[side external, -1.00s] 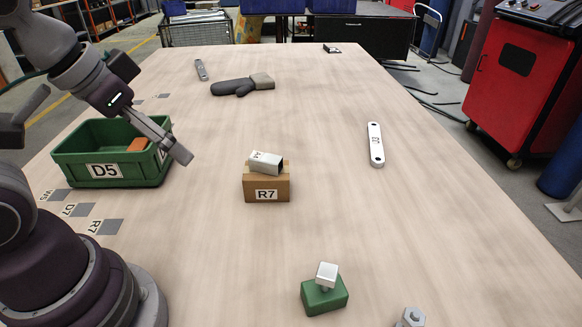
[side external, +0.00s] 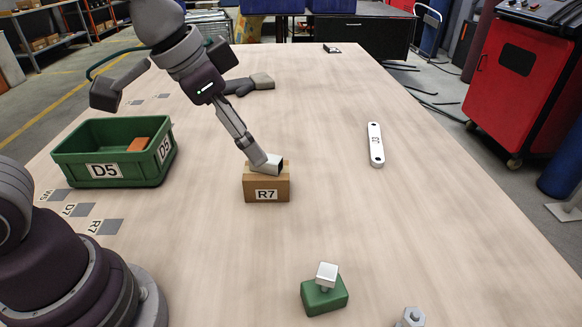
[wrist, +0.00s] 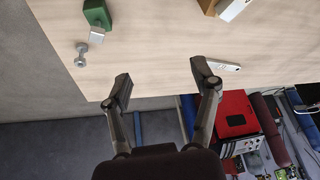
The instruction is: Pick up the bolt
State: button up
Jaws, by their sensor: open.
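The bolt (side external: 411,317) is a grey metal piece with a hex head at the near edge of the table, partly cut off by the frame's bottom in the side view. In the wrist view the whole bolt (wrist: 82,55) shows at the left, near the table's edge. My gripper (side external: 262,163) is open and empty, well apart from the bolt. In the side view its tip overlaps a galvanized tube on the box marked R7. In the wrist view the fingers (wrist: 161,84) are spread with nothing between them, and the bolt lies up and left of them.
The box R7 (side external: 266,189) stands mid-table. A green block (side external: 325,297) with a silver cube (side external: 327,271) is left of the bolt. A pale link bar (side external: 375,145) lies right. A green bin (side external: 113,173) stands left. Table between R7 and the green block is clear.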

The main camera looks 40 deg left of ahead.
jog(key=w+d+f+m+g+h, duration=0.1)
jog(key=w+d+f+m, duration=0.1)
jog(key=d, duration=0.3)
jog(key=w+d+f+m, duration=0.1)
jog(key=d+f+m, duration=0.15)
jog(key=d, duration=0.35)
jog(key=m+g+h, duration=0.1)
jog(key=m+g, duration=0.1)
jog(key=m, duration=0.1)
send_near(408, 316)
jog(key=shift+m, duration=0.25)
jog(key=x, duration=1.1)
jog(key=shift+d+f, duration=0.15)
jog(key=shift+f, duration=0.2)
grip_shut()
